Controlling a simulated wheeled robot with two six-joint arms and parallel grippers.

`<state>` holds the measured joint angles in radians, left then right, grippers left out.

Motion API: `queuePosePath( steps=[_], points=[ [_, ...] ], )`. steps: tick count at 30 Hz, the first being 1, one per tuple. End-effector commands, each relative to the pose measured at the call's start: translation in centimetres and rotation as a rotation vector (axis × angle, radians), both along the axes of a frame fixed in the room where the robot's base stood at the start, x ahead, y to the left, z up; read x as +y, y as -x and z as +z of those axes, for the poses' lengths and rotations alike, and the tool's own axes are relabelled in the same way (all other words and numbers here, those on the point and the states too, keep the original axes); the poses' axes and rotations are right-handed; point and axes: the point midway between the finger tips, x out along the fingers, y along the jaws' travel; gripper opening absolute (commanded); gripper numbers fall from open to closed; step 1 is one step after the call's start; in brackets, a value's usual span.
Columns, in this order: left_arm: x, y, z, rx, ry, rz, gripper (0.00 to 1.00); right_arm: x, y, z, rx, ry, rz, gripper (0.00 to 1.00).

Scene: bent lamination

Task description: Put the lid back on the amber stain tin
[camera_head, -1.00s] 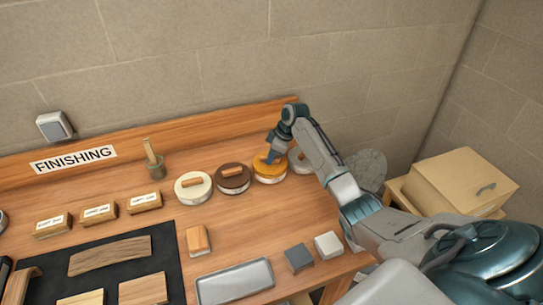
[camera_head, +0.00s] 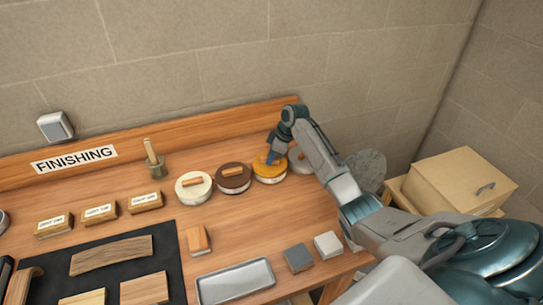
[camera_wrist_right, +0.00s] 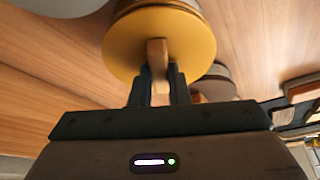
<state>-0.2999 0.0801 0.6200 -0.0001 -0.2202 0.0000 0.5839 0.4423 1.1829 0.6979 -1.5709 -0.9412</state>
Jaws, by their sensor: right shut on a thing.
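The amber lid (camera_head: 262,170) is at the amber stain tin (camera_head: 270,182), in a row of tins along the back of the bench. My right gripper (camera_head: 271,159) comes down from above and is shut on the lid's handle. In the right wrist view, the fingers (camera_wrist_right: 159,82) pinch the wooden handle (camera_wrist_right: 157,55) of the amber lid (camera_wrist_right: 185,38). The lid looks level and lined up over the tin. I cannot tell whether it is fully seated. My left gripper is not in view.
A brown-lidded tin (camera_head: 233,180) and a cream-lidded tin (camera_head: 193,188) stand to the left. A grey-lidded tin (camera_head: 300,163) is close to the right, partly behind my arm. A metal tray (camera_head: 235,282) and small blocks (camera_head: 299,258) lie nearer the front.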

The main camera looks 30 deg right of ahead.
Motion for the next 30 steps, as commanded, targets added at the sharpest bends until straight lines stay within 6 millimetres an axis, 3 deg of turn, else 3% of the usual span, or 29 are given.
queuePosePath(
  steps=[11, 12, 16, 22, 25, 30],
  points=[
    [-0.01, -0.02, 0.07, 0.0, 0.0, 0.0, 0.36, 0.02, 0.0, -0.03, 0.0, 0.0, 0.0, 0.0],
    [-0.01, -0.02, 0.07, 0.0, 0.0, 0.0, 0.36, 0.02, 0.0, -0.03, 0.0, 0.0, 0.0, 0.17],
    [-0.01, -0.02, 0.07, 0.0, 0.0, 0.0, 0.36, 0.02, 0.0, -0.03, 0.0, 0.0, 0.0, 0.41],
    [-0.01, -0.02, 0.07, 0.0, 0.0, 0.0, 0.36, 0.02, 0.0, -0.03, 0.0, 0.0, 0.0, 0.41],
    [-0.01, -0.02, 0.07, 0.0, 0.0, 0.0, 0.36, 0.01, 0.01, -0.03, 0.0, 0.0, 0.0, 0.61],
    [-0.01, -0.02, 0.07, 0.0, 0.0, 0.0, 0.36, 0.01, 0.01, -0.03, 0.0, 0.0, 0.0, 0.63]
  ],
)
